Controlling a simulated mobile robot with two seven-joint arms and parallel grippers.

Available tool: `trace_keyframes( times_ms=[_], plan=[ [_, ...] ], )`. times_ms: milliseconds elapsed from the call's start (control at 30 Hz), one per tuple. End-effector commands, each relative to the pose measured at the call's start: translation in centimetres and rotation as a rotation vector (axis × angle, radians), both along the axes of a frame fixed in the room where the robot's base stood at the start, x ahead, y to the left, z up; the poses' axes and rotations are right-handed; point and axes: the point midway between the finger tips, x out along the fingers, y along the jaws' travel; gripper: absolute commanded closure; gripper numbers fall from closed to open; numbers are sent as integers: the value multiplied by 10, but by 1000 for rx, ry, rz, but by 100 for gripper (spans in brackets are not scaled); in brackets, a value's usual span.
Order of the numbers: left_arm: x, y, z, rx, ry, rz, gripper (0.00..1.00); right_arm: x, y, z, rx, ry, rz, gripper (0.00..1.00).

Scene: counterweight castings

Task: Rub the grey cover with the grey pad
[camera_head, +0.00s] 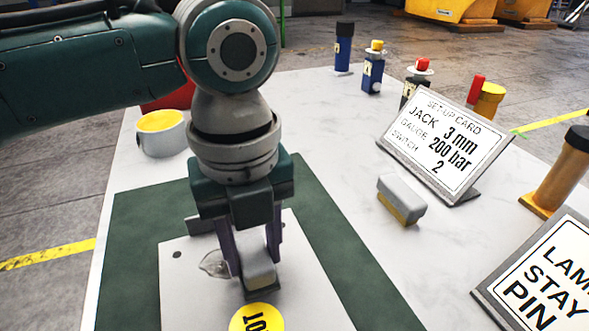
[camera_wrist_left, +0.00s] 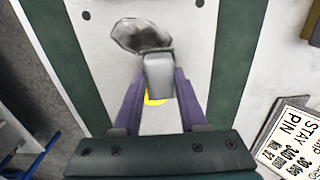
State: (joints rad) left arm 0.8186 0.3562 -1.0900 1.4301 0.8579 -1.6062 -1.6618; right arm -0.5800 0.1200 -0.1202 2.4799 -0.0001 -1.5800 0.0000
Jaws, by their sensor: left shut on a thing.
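My left gripper (camera_head: 254,262) points down and is shut on the grey pad (camera_head: 260,275), a light grey block with a darker underside. The pad is at or just above the grey cover (camera_head: 190,300), a flat light plate on a green mat; I cannot tell whether they touch. A dark smudge (camera_head: 214,264) lies on the cover to the left of the pad. In the left wrist view the pad (camera_wrist_left: 158,76) sits between the purple fingers and overlaps the lower edge of the smudge (camera_wrist_left: 138,34). A yellow disc (camera_head: 256,318) marks the cover. My right gripper is not in view.
A second block (camera_head: 402,198), grey above and yellow below, lies right of the mat. A set-up card (camera_head: 445,140) and a sign (camera_head: 545,285) stand at right. A cup with yellow contents (camera_head: 162,135) is at left. Several small bottles or jacks (camera_head: 373,72) stand behind.

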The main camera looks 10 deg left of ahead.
Motion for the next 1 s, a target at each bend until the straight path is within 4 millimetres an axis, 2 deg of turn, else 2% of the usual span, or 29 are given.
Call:
trace_keyframes(
  times_ms=[1000],
  plan=[
    [0, 0, -21, 0, 0, -1, 100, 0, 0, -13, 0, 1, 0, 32]
  ],
)
